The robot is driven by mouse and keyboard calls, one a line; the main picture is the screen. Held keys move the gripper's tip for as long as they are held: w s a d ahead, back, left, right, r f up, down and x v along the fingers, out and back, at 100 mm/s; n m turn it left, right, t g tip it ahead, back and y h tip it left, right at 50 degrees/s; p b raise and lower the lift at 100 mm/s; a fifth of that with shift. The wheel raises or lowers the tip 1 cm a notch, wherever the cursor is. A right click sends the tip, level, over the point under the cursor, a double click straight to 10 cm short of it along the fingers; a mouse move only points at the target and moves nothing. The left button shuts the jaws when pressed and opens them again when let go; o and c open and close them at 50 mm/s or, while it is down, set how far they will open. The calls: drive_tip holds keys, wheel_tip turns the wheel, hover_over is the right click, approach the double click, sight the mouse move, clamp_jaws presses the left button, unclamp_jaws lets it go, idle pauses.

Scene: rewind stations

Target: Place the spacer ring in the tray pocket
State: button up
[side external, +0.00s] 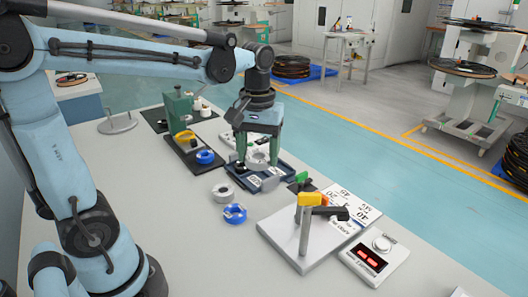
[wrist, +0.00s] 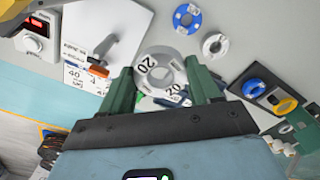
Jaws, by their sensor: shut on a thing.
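My gripper (side external: 257,158) points down over the dark blue tray (side external: 285,174) on the bench. It is shut on a pale grey spacer ring (side external: 257,160). In the wrist view the ring (wrist: 160,64), marked 20, sits between the two green fingers of my gripper (wrist: 161,80). The ring looks at or just above tray level; I cannot tell whether it touches the tray. The tray shows only partly behind the ring and fingers in the wrist view, with a white label (wrist: 173,92) reading 20. The pocket under the ring is hidden.
A loose grey ring (side external: 222,192) and a blue ring (side external: 234,213) lie in front of the tray. A black base (side external: 183,158) with yellow and blue rings stands left. A white stand with a yellow-topped post (side external: 305,230) and a red-display box (side external: 373,258) stand right.

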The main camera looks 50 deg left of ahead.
drive_tip(key=d+r+m, duration=0.2)
drive_tip(key=d+m, duration=0.2)
drive_tip(key=m, duration=0.4)
drive_tip(key=n, duration=1.2)
hover_over(278, 172)
wheel_tip(278, 172, down, 13)
drive_tip(key=shift+s+f, duration=0.15)
drive_tip(key=shift+f, duration=2.1)
